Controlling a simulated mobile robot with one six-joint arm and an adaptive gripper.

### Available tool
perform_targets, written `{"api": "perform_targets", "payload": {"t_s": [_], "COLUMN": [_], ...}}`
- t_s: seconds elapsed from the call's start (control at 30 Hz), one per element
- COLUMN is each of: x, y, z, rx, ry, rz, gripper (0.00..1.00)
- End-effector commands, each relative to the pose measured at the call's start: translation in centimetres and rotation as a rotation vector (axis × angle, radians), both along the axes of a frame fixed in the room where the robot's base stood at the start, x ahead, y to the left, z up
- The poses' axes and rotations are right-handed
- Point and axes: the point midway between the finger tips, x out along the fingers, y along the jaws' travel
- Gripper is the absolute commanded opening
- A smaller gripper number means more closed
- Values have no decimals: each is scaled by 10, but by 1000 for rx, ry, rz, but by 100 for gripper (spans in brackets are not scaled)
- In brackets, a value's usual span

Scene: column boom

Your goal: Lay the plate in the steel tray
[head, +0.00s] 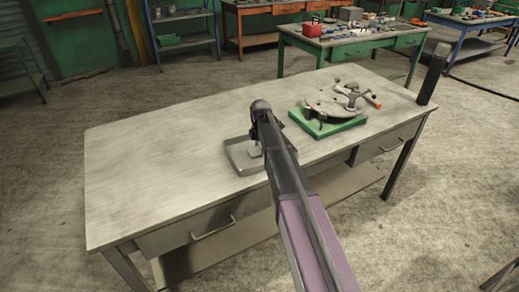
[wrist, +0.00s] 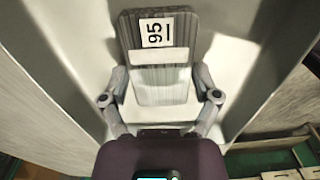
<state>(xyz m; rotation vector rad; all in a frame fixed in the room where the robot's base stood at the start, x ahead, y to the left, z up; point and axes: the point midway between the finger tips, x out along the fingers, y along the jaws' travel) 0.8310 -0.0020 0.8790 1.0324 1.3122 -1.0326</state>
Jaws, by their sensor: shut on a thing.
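The steel tray (head: 234,157) is a shallow grey tray on the workbench, left of the green-based fixture. My gripper (head: 256,148) is over its right part, and my arm hides some of the tray. In the wrist view my gripper (wrist: 160,80) is shut on the plate (wrist: 140,45), with one finger at each side. The plate is a dark grey slab with a white label reading 95 and a pale band. The pale tray floor (wrist: 235,55) shows around the plate. I cannot tell whether the plate touches the tray floor.
A round metal fixture on a green base (head: 328,122) stands close to the right of the tray. A dark upright cylinder (head: 433,74) stands at the bench's right corner. The left part of the workbench (head: 150,160) is clear.

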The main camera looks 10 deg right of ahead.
Motion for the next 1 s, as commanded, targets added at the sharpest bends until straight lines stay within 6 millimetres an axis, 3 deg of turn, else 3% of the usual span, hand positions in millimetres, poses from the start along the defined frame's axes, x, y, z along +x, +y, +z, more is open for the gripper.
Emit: {"api": "perform_targets", "payload": {"t_s": [0.03,0.07,0.1,0.67,1.0], "x": [0,0,0,0,0], "y": [0,0,0,0,-1], "z": [-2,-2,-1,1,19], "rx": [0,0,0,0,0], "ry": [0,0,0,0,0], "rz": [0,0,0,0,-1], "gripper": [19,86,98,100,100]}}
